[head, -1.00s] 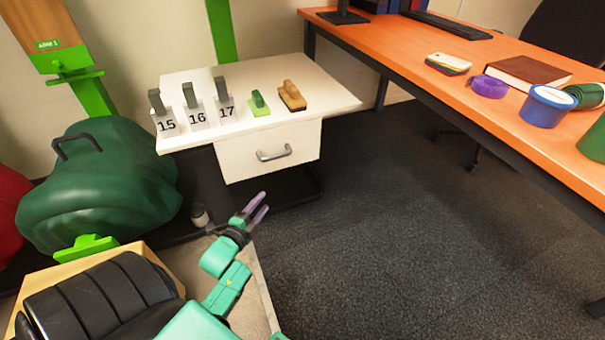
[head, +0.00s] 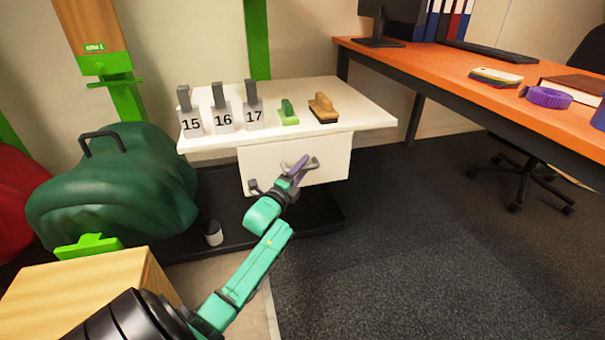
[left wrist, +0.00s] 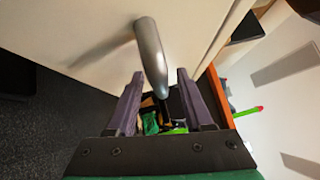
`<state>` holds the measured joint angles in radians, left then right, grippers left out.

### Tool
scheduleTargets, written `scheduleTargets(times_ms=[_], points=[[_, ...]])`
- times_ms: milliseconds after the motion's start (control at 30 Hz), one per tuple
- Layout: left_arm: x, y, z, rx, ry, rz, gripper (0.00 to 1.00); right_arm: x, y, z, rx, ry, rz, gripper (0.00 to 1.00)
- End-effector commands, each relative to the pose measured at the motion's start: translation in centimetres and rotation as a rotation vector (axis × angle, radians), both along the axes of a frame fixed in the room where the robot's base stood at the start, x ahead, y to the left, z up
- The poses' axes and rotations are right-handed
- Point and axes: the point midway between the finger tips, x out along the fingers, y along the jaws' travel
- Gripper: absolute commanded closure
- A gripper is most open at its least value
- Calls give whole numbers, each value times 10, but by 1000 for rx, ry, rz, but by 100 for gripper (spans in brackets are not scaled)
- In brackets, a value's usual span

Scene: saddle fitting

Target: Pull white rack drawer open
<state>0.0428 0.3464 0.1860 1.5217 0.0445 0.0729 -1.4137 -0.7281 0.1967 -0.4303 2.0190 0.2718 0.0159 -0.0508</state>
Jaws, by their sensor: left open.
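The white drawer front (head: 262,167) sits under the overhanging top of the white rack (head: 350,112) and looks closed. Its grey curved handle (head: 314,163) is partly hidden by my left gripper (head: 297,168), which is at the drawer front. In the left wrist view, the metal handle (left wrist: 150,50) stands out from the pale drawer face (left wrist: 70,35), and its lower end lies between the two dark fingers of my left gripper (left wrist: 160,75). The fingers are apart, one on each side of the handle, with gaps visible. My right gripper is not in view.
On the rack top stand grey number holders marked 15, 16 and 17 (head: 223,117), a green brush (head: 288,114) and a brown brush (head: 323,108). An orange desk (head: 430,62) is at right. A green bag (head: 115,190) is at left. Dark carpet (head: 420,250) before the rack is clear.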

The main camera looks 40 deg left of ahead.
Motion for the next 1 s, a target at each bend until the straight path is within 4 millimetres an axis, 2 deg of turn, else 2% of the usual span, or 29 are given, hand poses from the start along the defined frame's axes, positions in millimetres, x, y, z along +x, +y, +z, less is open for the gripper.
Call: scheduleTargets(times_ms=[200,233,300,367,1000], points=[[1,0,0,0,2,0,48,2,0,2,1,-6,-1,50],[1,0,0,0,2,0,52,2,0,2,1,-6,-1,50],[1,0,0,-1,2,0,79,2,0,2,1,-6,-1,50],[1,0,0,-1,2,0,100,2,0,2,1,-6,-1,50],[1,0,-1,-1,2,-1,100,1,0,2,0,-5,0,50]])
